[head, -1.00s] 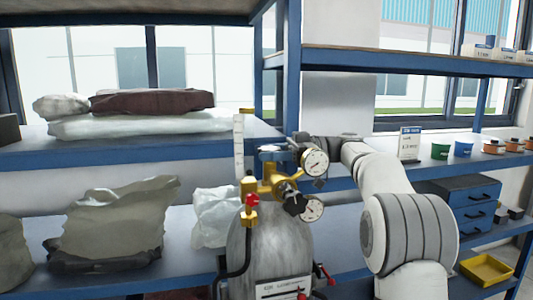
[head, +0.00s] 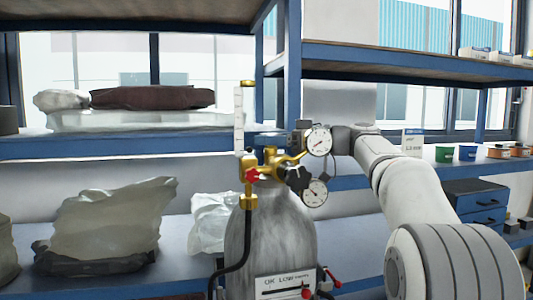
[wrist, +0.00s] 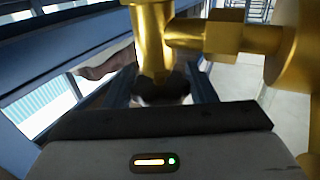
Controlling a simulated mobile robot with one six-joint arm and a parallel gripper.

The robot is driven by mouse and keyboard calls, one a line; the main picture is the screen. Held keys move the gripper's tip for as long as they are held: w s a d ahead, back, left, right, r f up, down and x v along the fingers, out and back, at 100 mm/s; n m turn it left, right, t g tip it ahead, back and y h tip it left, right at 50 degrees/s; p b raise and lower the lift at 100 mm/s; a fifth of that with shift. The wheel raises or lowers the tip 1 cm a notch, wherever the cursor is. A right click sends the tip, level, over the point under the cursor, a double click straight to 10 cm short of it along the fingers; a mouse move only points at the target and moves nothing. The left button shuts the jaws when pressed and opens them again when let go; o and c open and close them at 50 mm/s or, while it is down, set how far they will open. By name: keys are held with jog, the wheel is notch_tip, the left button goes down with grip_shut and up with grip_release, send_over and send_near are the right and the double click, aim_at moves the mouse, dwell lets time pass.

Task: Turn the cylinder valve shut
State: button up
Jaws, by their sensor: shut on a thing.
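A grey gas cylinder (head: 270,232) stands upright in the middle of the head view. Its brass valve and fittings (head: 270,167) carry two round gauges, a black knob (head: 297,178) and a red knob (head: 252,175). In the wrist view the brass valve body (wrist: 152,38) fills the top middle. A dark round handwheel (wrist: 162,88) sits at its end, between the two dark blue fingers of my gripper (wrist: 162,92). My gripper is shut on this handwheel. In the head view the gauges and fittings largely hide my gripper and the handwheel. I cannot tell how far the valve is turned.
Blue shelves (head: 130,148) stand close behind, with bags (head: 110,228) at the left and tubs and a drawer unit (head: 478,205) at the right. My arm reaches in from the right.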

aim_at(271, 134)
jog(key=shift+f, duration=0.15)
jog(key=o, duration=1)
jog(key=shift+s, duration=0.1)
jog(key=shift+c, duration=0.2)
jog(key=shift+r, duration=0.2)
notch_tip(271, 134, up, 10)
jog(key=shift+f+p, duration=0.1)
jog(key=shift+p, duration=0.85)
